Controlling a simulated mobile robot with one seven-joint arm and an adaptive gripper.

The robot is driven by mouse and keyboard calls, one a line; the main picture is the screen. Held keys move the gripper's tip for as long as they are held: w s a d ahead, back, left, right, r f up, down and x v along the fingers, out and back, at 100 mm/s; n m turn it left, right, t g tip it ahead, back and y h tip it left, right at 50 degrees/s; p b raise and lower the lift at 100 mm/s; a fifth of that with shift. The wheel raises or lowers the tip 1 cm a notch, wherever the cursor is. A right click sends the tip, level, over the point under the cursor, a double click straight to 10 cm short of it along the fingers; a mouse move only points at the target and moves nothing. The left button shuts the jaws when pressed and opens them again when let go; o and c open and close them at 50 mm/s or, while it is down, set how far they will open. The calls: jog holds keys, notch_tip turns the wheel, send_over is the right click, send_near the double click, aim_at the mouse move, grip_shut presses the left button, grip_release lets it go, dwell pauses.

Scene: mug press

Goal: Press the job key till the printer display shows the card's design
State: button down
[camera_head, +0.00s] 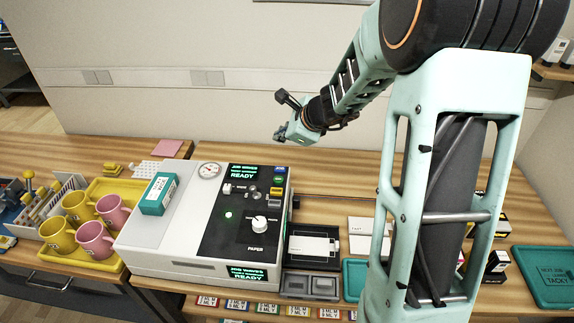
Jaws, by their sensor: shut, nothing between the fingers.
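The printer (180,240) is a white box with a black control panel on the wooden bench. Its top display (243,172) glows green and appears to read JOB WAVES and READY. The front display (247,273) appears to show the same words. Small keys (278,180) in blue, green and other colours line the panel's right edge; their labels are too small to read, so I cannot tell which is the job key. A white card (312,246) lies in a black tray right of the printer; its design is not legible. My gripper (279,136) is shut and empty, raised above and behind the printer.
A teal box (158,194) sits on the printer's top left. A yellow tray (112,187) with pink and yellow mugs stands left of it. My arm hides part of the bench's right side.

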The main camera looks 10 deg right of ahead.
aim_at(281, 170)
jog(key=shift+f, duration=0.1)
dwell(0.3)
notch_tip(281, 170, down, 9)
jog(key=b, duration=0.8)
dwell(1.1)
jog(key=shift+f+b, duration=0.25)
jog(key=shift+b, duration=0.45)
jog(key=shift+f+b, duration=0.5)
dwell(0.4)
dwell(0.4)
jog(key=shift+r+p, duration=0.75)
jog(key=shift+r, duration=0.2)
